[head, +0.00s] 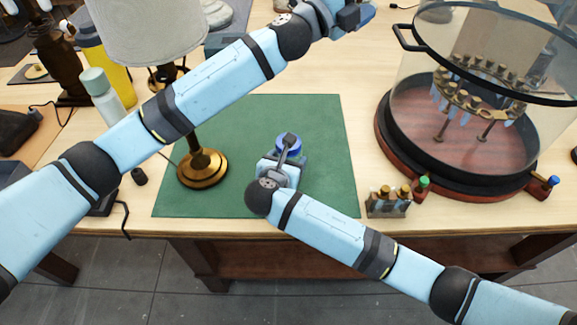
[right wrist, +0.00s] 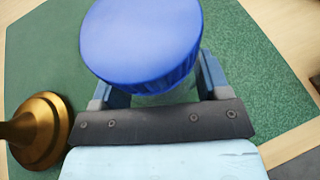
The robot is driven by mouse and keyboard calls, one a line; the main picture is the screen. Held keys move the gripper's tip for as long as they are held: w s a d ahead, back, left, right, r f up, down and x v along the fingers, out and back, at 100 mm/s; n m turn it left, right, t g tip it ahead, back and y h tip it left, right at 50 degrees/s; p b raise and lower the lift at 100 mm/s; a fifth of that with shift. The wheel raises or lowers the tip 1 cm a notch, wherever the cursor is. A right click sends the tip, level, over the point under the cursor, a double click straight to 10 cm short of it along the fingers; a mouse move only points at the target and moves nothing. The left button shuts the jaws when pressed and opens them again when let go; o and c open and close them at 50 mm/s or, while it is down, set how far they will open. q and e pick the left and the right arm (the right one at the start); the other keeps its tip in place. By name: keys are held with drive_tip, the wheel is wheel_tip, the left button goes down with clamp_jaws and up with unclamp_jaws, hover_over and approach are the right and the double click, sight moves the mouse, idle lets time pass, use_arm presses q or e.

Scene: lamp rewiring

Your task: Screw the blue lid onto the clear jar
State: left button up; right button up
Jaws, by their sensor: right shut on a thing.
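The blue lid (head: 291,153) shows over the green mat in the head view, partly behind a dark part of my right wrist. In the right wrist view the blue lid (right wrist: 140,40) is large and close, top face toward the camera. A little of the clear jar (right wrist: 165,97) shows under it; most of the jar is hidden. I cannot tell whether the lid is threaded on. My right gripper (right wrist: 158,88) has a finger on each side of the jar below the lid and is shut on it. My left gripper (head: 357,17) is at the top, away from the jar; its opening is unclear.
The green mat (head: 325,120) is mostly clear around the jar. A brass lamp base (head: 203,168) stands on its left, under my left arm. A small rack of bottles (head: 388,201) is at the front right, near a large glass-walled container (head: 400,140) on a red base.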

use_arm(q)
drive_tip(key=m+g, duration=0.1)
drive_tip(key=m, duration=0.1)
drive_tip(key=s+m+g+h, duration=0.1)
drive_tip(key=m, duration=0.1)
drive_tip(key=s+d+m+g+h, duration=0.1)
drive_tip(key=shift+s+d+m, duration=0.1)
drive_tip(key=shift+s+m, duration=0.1)
drive_tip(key=shift+m, duration=0.2)
use_arm(e)
drive_tip(key=o, duration=1.8)
use_arm(q)
drive_tip(key=shift+r, duration=0.15)
use_arm(e)
drive_tip(key=v, duration=1.3)
drive_tip(key=shift+s, duration=0.4)
drive_tip(key=shift+r, duration=0.1)
